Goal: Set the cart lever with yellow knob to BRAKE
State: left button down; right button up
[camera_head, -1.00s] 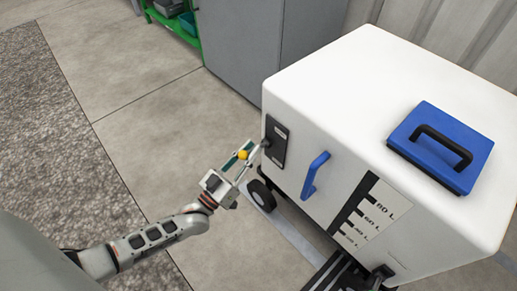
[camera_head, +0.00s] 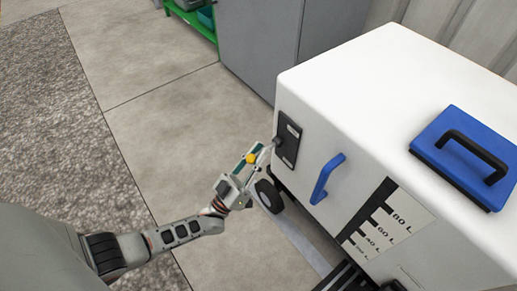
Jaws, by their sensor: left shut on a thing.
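The white cart (camera_head: 375,80) stands at the right. A dark lever plate (camera_head: 288,139) is on its left-facing side near the top corner. The lever sticks out from the plate toward the left and ends in a yellow knob (camera_head: 251,159). My left gripper (camera_head: 249,162) is shut on the lever at the yellow knob, and its fingers partly hide the knob and lever. The labels on the plate are too small to read. My right gripper is not in view.
A blue handle (camera_head: 326,178) sits on the cart side right of the lever plate. A blue lid with a black grip (camera_head: 452,140) is on top. A black wheel (camera_head: 268,196) is below the gripper. Grey cabinets (camera_head: 262,45) stand behind. The floor to the left is clear.

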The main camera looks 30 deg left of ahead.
pick_arm(q)
jog(key=shift+s+f, duration=0.2)
jog(key=shift+f, duration=0.05)
jog(key=c, duration=2.1)
grip_release()
jog(key=shift+r, duration=0.1)
jog(key=v, duration=1.2)
